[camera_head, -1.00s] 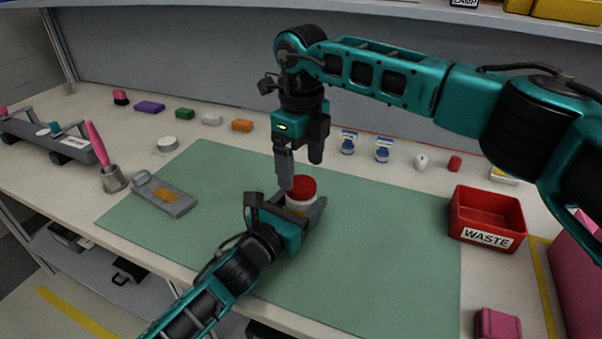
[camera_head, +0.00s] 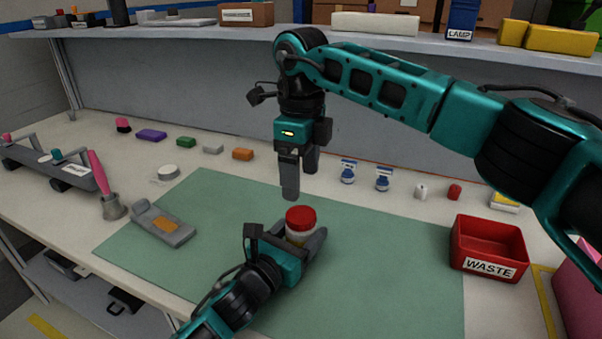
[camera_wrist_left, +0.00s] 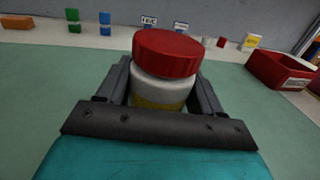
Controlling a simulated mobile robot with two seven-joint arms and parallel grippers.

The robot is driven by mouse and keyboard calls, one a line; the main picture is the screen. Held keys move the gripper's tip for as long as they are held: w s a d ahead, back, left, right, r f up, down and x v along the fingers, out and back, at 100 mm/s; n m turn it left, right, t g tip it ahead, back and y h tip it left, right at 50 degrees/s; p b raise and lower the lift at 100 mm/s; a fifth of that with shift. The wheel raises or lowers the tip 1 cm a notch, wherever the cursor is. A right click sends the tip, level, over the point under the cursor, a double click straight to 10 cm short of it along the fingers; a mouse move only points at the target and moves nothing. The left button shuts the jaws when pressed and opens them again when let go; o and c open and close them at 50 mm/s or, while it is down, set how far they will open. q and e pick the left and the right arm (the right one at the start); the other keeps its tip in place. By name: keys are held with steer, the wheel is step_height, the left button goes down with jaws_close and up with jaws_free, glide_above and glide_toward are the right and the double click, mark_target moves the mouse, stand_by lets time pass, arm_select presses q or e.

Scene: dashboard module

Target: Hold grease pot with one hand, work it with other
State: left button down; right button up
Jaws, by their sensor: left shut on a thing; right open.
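The grease pot is a white jar with a yellowish band and a red lid (camera_head: 300,218). It stands upright over the green mat (camera_head: 380,270). My left gripper (camera_head: 304,243) is shut on the pot's body from the near side. The left wrist view shows the white pot body (camera_wrist_left: 160,92) between its two fingers, with the red lid (camera_wrist_left: 167,52) above them, on the pot. My right gripper (camera_head: 301,180) is open and empty, pointing down just above the lid and apart from it. Whether the pot's base touches the mat is hidden.
A red WASTE bin (camera_head: 488,248) stands at the right. A grey device with an orange patch (camera_head: 160,225) lies on the mat's left edge, near a pink-handled brush (camera_head: 104,185) in a metal cup. Small blocks and bottles line the back. The mat's right part is clear.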

mark_target(301, 214)
steer(key=shift+f, duration=0.15)
steer(key=shift+f, duration=3.9)
steer(key=shift+c, duration=0.3)
steer(key=c, duration=1)
steer(key=o, duration=1.2)
steer(key=shift+o, duration=0.2)
step_height(301, 214, up, 12)
